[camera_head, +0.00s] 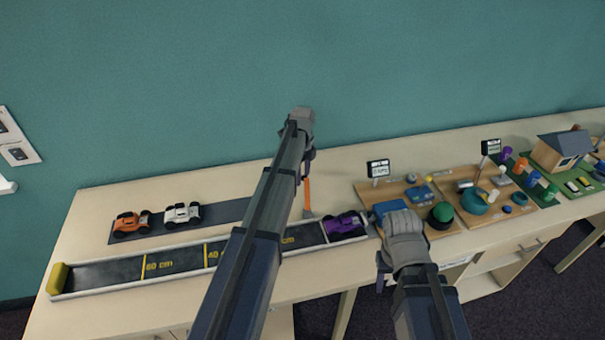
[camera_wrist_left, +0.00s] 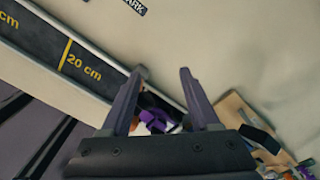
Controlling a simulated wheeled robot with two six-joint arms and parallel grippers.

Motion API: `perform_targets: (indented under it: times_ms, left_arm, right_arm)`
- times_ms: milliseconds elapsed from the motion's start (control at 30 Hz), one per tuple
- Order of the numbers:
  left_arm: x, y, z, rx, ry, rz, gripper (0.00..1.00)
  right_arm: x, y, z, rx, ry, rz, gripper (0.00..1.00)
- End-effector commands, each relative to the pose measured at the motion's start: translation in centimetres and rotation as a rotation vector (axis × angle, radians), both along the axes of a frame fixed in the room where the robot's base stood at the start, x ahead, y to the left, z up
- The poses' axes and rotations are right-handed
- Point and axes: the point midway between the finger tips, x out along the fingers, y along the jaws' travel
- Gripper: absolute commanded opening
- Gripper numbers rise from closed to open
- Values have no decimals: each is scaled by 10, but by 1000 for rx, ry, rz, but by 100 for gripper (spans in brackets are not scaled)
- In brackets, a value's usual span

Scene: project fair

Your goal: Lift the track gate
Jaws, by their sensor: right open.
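The track (camera_head: 110,273), marked with cm lines, runs along the table front, and a purple car (camera_head: 345,224) stands at its right end. A thin orange upright bar (camera_head: 307,192) stands behind the track; I cannot tell whether it is part of the gate. My left gripper (camera_head: 309,155) is just above this bar. In the left wrist view, its jaws (camera_wrist_left: 163,72) are apart with nothing held, and part of the purple car (camera_wrist_left: 157,118) shows beyond them. My left arm hides the track's middle. My right gripper (camera_head: 383,268) is open near the table's front edge, right of the track.
A dark strip (camera_head: 225,211) with an orange car (camera_head: 131,222) and a white car (camera_head: 181,214) lies behind the track. Wooden boards (camera_head: 450,185) with small models and signs crowd the right side. A teal wall stands behind. The far left of the table is clear.

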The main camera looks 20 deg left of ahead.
Motion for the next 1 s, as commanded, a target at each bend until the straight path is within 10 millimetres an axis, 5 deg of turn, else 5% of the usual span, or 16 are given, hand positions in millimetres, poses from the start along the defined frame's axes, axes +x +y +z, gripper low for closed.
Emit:
perform_targets:
  times_ms: [633, 1000]
  left_arm:
    - [1, 1, 72, 1, -1, 0, 59]
    - [2, 1, 77, 2, -1, 0, 59]
  right_arm:
    - [0, 0, 72, 2, 0, -10, 50]
    - [0, 0, 77, 3, 0, -13, 50]
